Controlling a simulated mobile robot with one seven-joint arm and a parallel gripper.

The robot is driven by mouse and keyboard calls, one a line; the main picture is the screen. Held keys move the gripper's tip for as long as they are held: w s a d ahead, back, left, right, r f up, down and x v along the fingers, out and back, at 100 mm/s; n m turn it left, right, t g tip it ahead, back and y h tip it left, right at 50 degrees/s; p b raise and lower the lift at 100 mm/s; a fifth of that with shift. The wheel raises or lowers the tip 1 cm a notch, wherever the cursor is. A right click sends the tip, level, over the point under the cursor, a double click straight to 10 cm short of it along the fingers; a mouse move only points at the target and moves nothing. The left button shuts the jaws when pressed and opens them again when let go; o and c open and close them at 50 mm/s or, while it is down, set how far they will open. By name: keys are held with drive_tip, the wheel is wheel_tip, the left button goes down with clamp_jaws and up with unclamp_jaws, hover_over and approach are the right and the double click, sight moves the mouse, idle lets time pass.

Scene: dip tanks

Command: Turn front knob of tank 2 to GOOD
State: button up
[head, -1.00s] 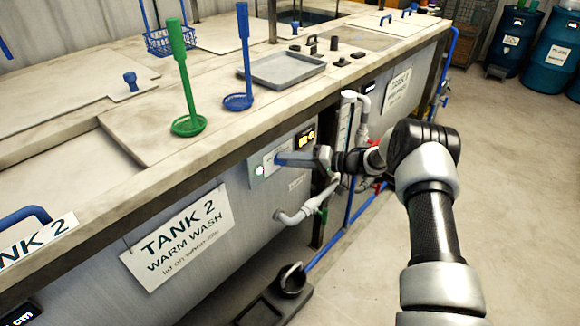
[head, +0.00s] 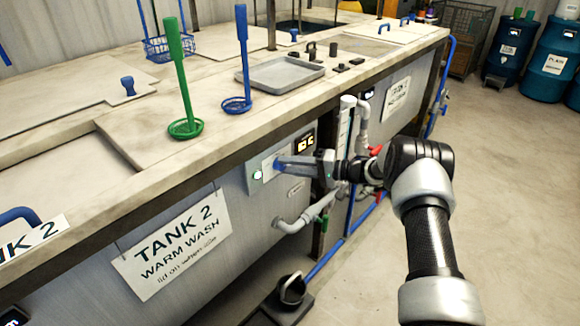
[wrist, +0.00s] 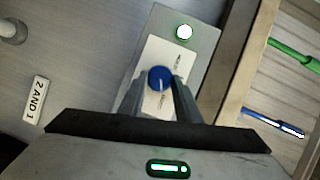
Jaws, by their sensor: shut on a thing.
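The front knob of tank 2 is a round blue knob (wrist: 160,77) with a pale pointer line, on a white label plate (wrist: 153,105) in the wrist view. The plate's small lettering is too small to read. My gripper (wrist: 158,84) is shut on the knob, one finger at each side. A sign (head: 172,243) reads TANK 2 WARM WASH. A lit display (head: 305,142) sits above the gripper.
A green light (wrist: 185,32) glows by the plate. White pipes (head: 295,222) and a valve stand right of and below the panel. The tank's top ledge overhangs it, with a green dipper (head: 185,125), a blue dipper (head: 237,103) and a grey tray (head: 281,85).

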drive_tip(key=o, duration=1.1)
drive_tip(key=shift+c, duration=0.2)
drive_tip(key=shift+d, duration=0.1)
drive_tip(key=v, duration=1.7)
drive_tip(key=shift+d+r, duration=0.1)
